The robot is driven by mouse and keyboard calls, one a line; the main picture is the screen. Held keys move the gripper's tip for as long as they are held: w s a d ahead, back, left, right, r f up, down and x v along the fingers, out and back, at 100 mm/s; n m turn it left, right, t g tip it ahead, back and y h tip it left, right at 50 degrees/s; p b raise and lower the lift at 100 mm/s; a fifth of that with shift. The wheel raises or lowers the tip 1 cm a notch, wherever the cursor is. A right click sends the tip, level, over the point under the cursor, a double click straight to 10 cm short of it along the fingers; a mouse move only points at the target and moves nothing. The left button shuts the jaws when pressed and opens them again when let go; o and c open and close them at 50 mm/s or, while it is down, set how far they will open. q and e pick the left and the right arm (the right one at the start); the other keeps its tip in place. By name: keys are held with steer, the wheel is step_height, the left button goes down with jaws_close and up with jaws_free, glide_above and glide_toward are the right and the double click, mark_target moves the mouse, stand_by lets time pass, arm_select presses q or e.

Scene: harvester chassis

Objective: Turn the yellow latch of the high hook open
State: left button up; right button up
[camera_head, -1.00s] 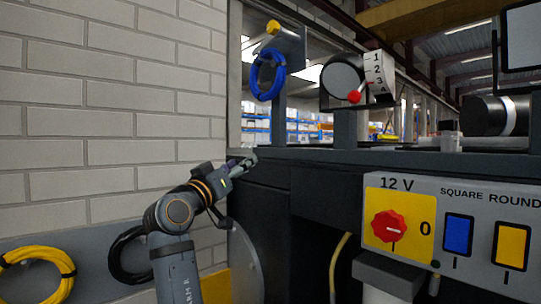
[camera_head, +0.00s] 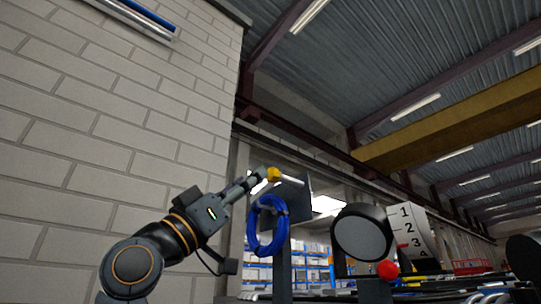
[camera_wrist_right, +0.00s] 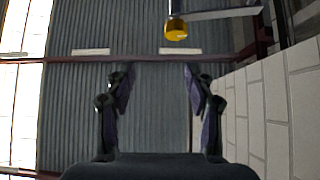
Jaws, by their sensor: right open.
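The yellow latch (camera_head: 273,174) sits at the upper end of the high hook, with a pale rod running to the right from it. A grey plate (camera_head: 297,196) stands behind it, and a blue coil (camera_head: 267,226) hangs just below. In the right wrist view the latch (camera_wrist_right: 176,28) is near the top, beyond the fingers and a little right of centre. My right gripper (camera_head: 256,178) is close to the latch's left side in the head view; whether it touches is unclear there. In the wrist view my right gripper (camera_wrist_right: 158,78) is open and empty. My left gripper is not in view.
A white brick wall (camera_head: 110,130) stands close on the left of my right arm. A round dial (camera_head: 362,237) with a numbered scale (camera_head: 413,238) and a red knob (camera_head: 387,270) is to the right of the coil. The space above the latch looks clear.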

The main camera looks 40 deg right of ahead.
mark_target(272, 182)
steer(key=shift+t, duration=0.3)
steer(key=w+d+r+p, duration=0.1)
steer(key=d, duration=0.1)
steer(key=w+d+r+p, duration=0.1)
steer(key=d+r+p, duration=0.1)
steer(key=d, duration=0.1)
steer(key=w+d+r+p, duration=0.1)
steer(key=w+d+p, duration=0.1)
steer(key=shift+d+r, duration=0.4)
steer(key=shift+s+r, duration=0.25)
steer(key=shift+s, duration=0.05)
steer(key=shift+s+d, duration=0.4)
steer(key=shift+s, duration=0.15)
steer(key=shift+w+d, duration=0.1)
steer(key=shift+w, duration=0.05)
steer(key=shift+c, duration=0.6)
steer(key=shift+w, duration=0.15)
steer(key=shift+c, duration=1.2)
steer(key=shift+w+a+f, duration=0.1)
steer(key=shift+a, duration=0.15)
steer(key=shift+c, duration=1.3)
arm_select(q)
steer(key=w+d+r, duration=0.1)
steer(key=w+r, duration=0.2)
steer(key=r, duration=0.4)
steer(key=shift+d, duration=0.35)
arm_select(e)
jaws_close()
